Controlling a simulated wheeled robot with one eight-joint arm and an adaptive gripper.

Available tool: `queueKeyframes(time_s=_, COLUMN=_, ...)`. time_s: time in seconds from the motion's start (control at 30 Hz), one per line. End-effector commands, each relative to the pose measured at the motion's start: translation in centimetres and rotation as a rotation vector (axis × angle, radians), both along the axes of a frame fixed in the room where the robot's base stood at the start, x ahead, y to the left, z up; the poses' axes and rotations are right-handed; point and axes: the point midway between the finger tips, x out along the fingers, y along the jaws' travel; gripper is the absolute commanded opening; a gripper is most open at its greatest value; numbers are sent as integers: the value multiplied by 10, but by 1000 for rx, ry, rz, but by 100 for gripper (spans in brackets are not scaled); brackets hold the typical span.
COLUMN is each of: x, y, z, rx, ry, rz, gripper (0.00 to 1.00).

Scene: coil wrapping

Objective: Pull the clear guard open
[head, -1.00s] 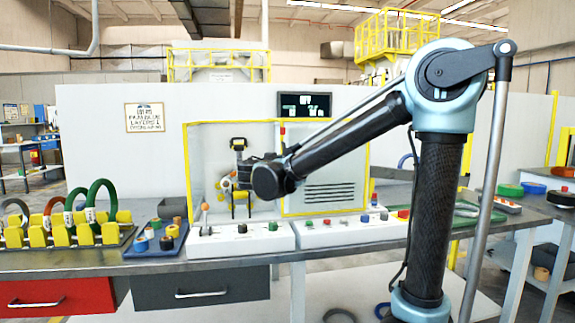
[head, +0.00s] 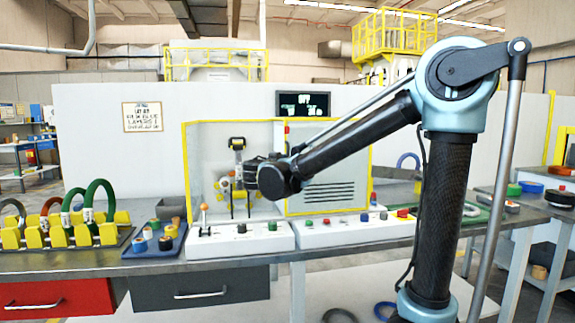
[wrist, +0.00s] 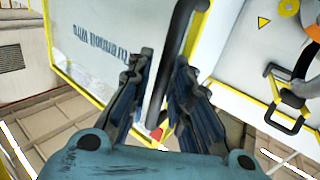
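The clear guard with its yellow frame (head: 184,165) is on the front of the white machine in the head view. Through it I see a winding head (head: 237,145). I cannot tell from the head view whether it stands ajar. My gripper (head: 262,175) is in front of its right part, and the arm hides some of it. In the wrist view a dark upright handle bar (wrist: 180,38) runs between the two fingers of my gripper (wrist: 165,62). The fingers stand apart on either side of the bar, with a slim gap visible.
Control boxes with knobs (head: 238,242) stand on the bench below the guard. A rack of coloured coils (head: 62,236) and a blue tray (head: 155,243) are at left. A vented panel (head: 330,194) is right of the guard. A display (head: 305,104) hangs above.

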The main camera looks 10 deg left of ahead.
Motion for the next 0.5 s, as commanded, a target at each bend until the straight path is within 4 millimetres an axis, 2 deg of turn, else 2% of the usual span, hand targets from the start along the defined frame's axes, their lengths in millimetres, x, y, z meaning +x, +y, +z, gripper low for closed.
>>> queueKeyframes(time_s=0.17, x=-11, y=5, z=0, rx=0, ry=0, rz=4, gripper=19)
queueKeyframes(time_s=0.5, x=-62, y=17, z=0, rx=0, ry=0, rz=6, gripper=19)
